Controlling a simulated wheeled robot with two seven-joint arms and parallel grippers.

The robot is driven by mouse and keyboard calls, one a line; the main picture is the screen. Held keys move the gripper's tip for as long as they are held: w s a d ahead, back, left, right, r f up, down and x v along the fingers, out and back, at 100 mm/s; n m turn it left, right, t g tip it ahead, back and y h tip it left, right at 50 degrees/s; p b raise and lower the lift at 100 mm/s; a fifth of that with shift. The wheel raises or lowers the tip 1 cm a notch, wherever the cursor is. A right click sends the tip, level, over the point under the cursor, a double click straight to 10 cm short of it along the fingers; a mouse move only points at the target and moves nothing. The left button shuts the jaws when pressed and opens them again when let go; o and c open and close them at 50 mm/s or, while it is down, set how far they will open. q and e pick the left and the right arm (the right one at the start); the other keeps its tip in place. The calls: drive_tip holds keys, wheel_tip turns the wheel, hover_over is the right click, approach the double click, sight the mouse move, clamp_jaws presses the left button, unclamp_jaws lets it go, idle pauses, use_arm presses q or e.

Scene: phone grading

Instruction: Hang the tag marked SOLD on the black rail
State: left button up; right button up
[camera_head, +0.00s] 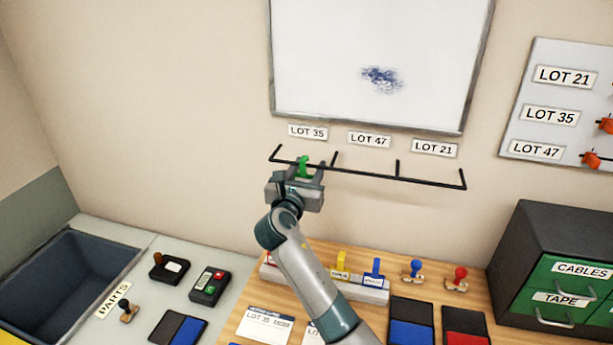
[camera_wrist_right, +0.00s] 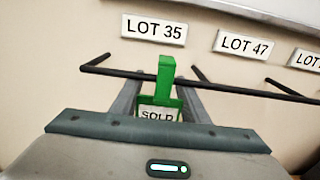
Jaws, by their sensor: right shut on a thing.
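The black rail (camera_head: 368,172) runs along the wall below the whiteboard, with short arms that divide it into sections. It also crosses the right wrist view (camera_wrist_right: 120,73). My right gripper (camera_head: 300,172) is up at the rail's left section, below the LOT 35 label. It is shut on the green tag marked SOLD (camera_wrist_right: 158,115). The tag's green upper part (camera_wrist_right: 167,72) stands upright and overlaps the rail's front bar in the wrist view. I cannot tell whether it touches or hooks over the bar. My left gripper is not in view.
Labels LOT 35 (camera_head: 307,132), LOT 47 (camera_head: 369,139) and LOT 21 (camera_head: 434,148) are on the wall above the rail. The rail's middle and right sections are empty. Below, a holder (camera_head: 348,285) with yellow and blue pieces and several stamps stand on the wooden desk.

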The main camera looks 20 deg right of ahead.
drive_tip(key=shift+b+x, duration=0.9)
drive_tip(key=shift+x, duration=0.2)
drive_tip(key=shift+f, duration=0.85)
drive_tip(key=o, duration=1.1)
drive_tip(key=shift+s, duration=0.1)
